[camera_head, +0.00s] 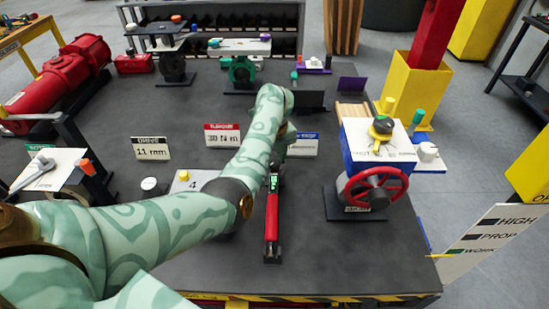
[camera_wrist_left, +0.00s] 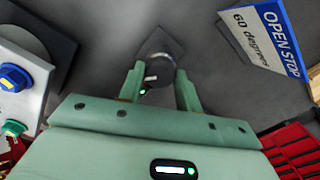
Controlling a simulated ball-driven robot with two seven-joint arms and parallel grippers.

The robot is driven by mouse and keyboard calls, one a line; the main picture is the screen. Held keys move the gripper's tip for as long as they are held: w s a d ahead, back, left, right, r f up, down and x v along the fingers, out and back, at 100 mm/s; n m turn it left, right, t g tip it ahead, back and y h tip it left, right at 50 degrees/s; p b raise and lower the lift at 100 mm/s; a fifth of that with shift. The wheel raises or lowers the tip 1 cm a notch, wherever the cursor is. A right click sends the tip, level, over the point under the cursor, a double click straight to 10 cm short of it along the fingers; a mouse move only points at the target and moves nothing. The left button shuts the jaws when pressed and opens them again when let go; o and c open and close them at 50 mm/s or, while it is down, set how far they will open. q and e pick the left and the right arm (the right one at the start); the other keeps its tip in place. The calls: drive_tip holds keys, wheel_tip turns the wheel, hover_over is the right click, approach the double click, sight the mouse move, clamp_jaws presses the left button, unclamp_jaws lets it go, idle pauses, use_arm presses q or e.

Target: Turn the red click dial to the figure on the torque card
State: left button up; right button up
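The torque card is a white card with a red header (camera_head: 222,135) in the head view; its small print seems to read 30 N m. A slim red tool (camera_head: 271,215) with a small green display (camera_head: 273,183) stands upright near the table's middle. My left arm reaches over it, and its gripper is mostly hidden in the head view. In the left wrist view my left gripper (camera_wrist_left: 160,70) has its fingers apart on either side of a round grey top (camera_wrist_left: 158,66). Contact is not clear. The dial's figure is not readable. My right gripper is not in view.
A blue-and-white valve box with a red handwheel (camera_head: 376,187) stands to the right. A blue-header card (camera_head: 303,144) is behind the tool; it also shows in the left wrist view (camera_wrist_left: 262,35). A white-black card (camera_head: 151,148) stands left. The table's front right is clear.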

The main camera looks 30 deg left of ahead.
use_arm(q)
drive_tip(key=shift+c, duration=1)
drive_tip(key=m+p, duration=0.1)
drive_tip(key=m, duration=0.3)
drive_tip(key=shift+r+m+p, duration=0.1)
drive_tip(key=shift+m+p, duration=0.25)
drive_tip(key=shift+m, duration=0.05)
drive_tip(key=m+p, duration=0.1)
drive_tip(key=m, duration=0.4)
drive_tip(key=shift+p, duration=0.3)
drive_tip(key=o, duration=1)
